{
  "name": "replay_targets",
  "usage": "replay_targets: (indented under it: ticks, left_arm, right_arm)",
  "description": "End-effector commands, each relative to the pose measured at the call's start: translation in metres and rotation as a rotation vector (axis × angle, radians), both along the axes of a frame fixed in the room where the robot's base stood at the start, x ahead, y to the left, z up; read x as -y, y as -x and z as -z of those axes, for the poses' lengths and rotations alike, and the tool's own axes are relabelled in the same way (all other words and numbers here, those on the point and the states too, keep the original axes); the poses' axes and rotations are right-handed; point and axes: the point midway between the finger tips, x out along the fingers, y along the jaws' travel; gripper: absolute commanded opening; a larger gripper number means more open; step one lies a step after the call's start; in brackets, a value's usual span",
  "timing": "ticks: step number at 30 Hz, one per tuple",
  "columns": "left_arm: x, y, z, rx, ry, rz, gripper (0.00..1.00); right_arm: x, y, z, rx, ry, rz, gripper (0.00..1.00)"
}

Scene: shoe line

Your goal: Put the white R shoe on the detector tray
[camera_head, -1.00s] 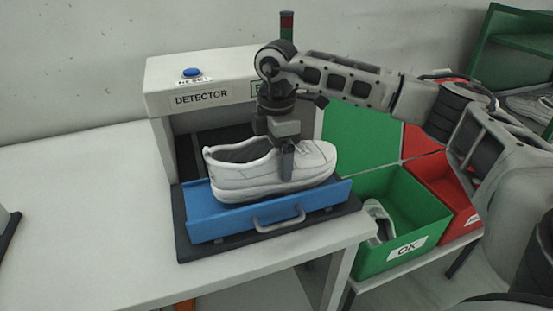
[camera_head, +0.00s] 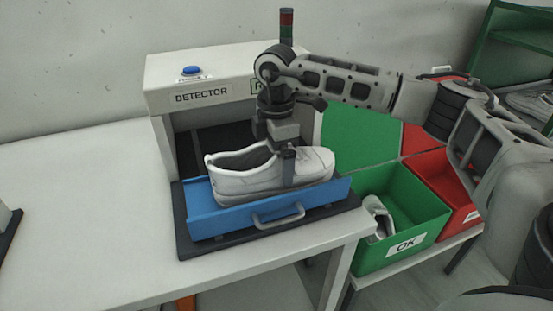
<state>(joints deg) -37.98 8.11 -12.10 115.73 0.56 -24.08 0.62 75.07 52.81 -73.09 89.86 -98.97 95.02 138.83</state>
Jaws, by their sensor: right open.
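The white shoe (camera_head: 240,181) sits in the blue detector tray (camera_head: 213,221), its toe to the right. The R mark on it cannot be made out. The tray is pulled out in front of the detector (camera_head: 160,98). My right gripper (camera_head: 287,172) points down over the middle of the shoe, with a finger in front of its near side. It is open; the far finger is hidden by the shoe. My left gripper is not in view.
A green OK box (camera_head: 409,215) with a shoe (camera_head: 378,217) in it stands right of the table (camera_head: 95,215). A red box (camera_head: 433,170) is behind it. A green shelf (camera_head: 512,60) stands at far right.

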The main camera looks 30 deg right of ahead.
Motion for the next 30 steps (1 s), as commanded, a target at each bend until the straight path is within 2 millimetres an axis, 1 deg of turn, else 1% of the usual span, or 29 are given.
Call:
replay_targets:
  ticks: [4,9,12,15,18,21,30]
  left_arm:
    - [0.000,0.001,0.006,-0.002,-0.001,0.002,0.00]
    - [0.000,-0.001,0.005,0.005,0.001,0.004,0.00]
    - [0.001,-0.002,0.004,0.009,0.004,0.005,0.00]
    - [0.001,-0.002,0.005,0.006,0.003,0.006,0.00]
    - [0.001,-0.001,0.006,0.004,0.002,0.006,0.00]
    - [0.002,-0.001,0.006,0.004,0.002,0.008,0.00]
    - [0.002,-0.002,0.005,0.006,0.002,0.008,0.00]
  right_arm:
    - [-0.001,-0.001,-0.029,0.007,-0.002,-0.001,1.00]
    - [-0.001,-0.001,-0.067,0.007,-0.002,-0.002,1.00]
    - [-0.001,-0.001,-0.086,0.006,-0.003,-0.001,1.00]
    - [-0.001,-0.001,-0.099,0.004,-0.002,-0.001,1.00]
    - [-0.001,-0.001,-0.107,0.002,-0.001,-0.001,1.00]
    - [0.000,-0.001,-0.111,0.002,-0.001,-0.001,1.00]
    - [0.000,0.000,-0.111,0.001,-0.001,-0.001,1.00]
